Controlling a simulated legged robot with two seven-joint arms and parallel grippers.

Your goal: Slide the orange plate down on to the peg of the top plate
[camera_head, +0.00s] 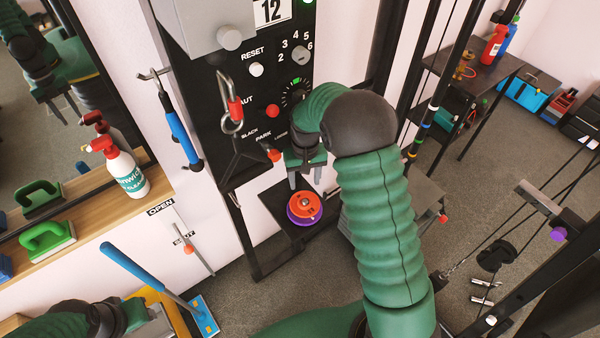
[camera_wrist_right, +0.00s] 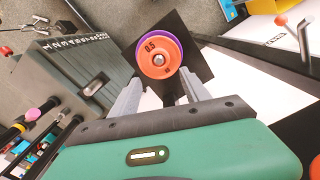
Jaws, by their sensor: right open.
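The orange plate (camera_head: 312,210) lies flat on top of a purple plate (camera_head: 292,219) on a low black stand. In the right wrist view the orange plate (camera_wrist_right: 172,52) carries a 0.5 mark, and the purple plate (camera_wrist_right: 140,62) shows as a rim around it. A silver peg end (camera_wrist_right: 158,60) shows in the orange plate's centre hole. My right gripper (camera_head: 305,180) points down just above the plates in the head view. Its fingers (camera_wrist_right: 160,88) are apart with nothing between them.
The black stand (camera_head: 276,197) has bare surface around the plates. A black panel (camera_head: 262,130) with knobs and a hanging carabiner (camera_head: 229,95) stands behind and left. A spray bottle (camera_head: 123,172) and green brush (camera_head: 46,239) sit on a wooden shelf at the left.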

